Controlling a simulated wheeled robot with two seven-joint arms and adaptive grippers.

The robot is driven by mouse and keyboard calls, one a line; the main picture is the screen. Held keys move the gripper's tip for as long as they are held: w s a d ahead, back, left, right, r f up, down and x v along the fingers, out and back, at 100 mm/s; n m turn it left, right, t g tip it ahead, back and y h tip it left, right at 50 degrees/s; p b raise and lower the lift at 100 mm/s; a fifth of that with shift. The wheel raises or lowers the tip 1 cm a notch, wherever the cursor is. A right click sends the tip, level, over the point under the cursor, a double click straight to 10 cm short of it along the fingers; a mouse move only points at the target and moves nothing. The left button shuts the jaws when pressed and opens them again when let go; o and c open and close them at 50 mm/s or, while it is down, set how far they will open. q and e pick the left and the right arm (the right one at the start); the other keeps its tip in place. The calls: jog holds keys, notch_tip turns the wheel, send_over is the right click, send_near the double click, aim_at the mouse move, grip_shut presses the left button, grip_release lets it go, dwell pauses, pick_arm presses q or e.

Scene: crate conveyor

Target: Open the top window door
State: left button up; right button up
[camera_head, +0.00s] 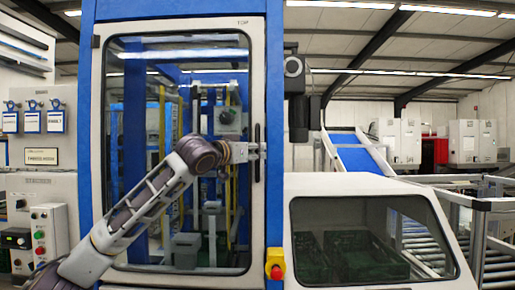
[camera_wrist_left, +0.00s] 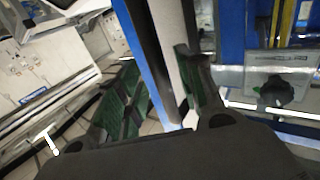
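The top window door (camera_head: 178,150) is a tall glass pane in a pale frame marked TOP, set in a blue surround. It looks closed. A dark vertical handle (camera_head: 257,168) sits on its right frame edge. My left gripper (camera_head: 260,150) is at this handle, in front of the frame, with the arm crossing the glass from lower left. In the left wrist view the two green-padded fingers of my left gripper (camera_wrist_left: 158,85) stand apart, with the pale frame beyond the gap. Whether they touch the handle is unclear. My right gripper is not identifiable.
A lower pale door (camera_head: 375,185) with a dark window is at the right, with green crates (camera_head: 355,255) behind it. A red and yellow knob (camera_head: 275,265) sits below the handle. A dark device (camera_head: 298,95) hangs beside the top door. Conveyor rollers (camera_head: 420,240) are further right.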

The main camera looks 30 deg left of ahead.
pick_arm(q)
jog(key=shift+w, duration=1.15)
grip_shut()
